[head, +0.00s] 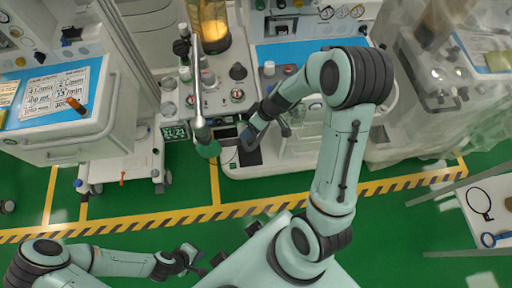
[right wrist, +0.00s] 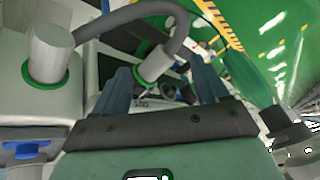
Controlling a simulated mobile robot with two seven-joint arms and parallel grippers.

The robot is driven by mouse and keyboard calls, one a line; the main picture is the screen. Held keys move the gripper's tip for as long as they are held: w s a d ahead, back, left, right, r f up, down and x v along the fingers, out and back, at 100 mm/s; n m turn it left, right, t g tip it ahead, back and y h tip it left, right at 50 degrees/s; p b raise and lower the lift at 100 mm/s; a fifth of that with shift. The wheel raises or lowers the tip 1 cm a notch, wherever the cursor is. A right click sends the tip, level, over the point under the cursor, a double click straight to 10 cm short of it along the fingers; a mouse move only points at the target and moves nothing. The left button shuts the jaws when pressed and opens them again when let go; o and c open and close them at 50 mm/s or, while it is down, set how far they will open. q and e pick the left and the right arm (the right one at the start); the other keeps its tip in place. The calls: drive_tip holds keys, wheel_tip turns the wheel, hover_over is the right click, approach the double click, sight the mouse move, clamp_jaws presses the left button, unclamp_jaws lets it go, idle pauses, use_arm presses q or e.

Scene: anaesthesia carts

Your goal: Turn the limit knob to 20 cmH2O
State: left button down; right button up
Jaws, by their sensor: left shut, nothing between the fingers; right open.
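The grey anaesthesia machine (head: 262,168) stands ahead in the head view, with several dark knobs such as one knob (head: 238,71) on its front. I cannot tell which is the limit knob, and no 20 cmH2O mark is readable. My right gripper (head: 250,136) is open at the machine's front. In the right wrist view its two fingers (right wrist: 162,80) are apart, with a silver cylinder with a green ring (right wrist: 156,64) and a dark round part showing beyond the gap. Contact cannot be told. My left gripper (head: 190,262) is shut and empty over the floor, away from the machine.
A metal tube with a green end (head: 208,149) hangs close left of my right gripper. A grey hose (right wrist: 135,14) arches above the fingers. A drawer cart (head: 95,135) stands left, a plastic-covered machine (head: 435,100) right. Green floor (head: 120,215) lies open in front.

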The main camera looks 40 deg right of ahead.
drive_tip(key=s+a+f+m+g+h, duration=0.1)
drive_tip(key=s+f, duration=0.3)
drive_tip(key=f, duration=0.4)
drive_tip(key=shift+s+a+m+g, duration=0.25)
drive_tip(key=shift+a+m+g, duration=0.3)
drive_tip(key=shift+a, duration=0.25)
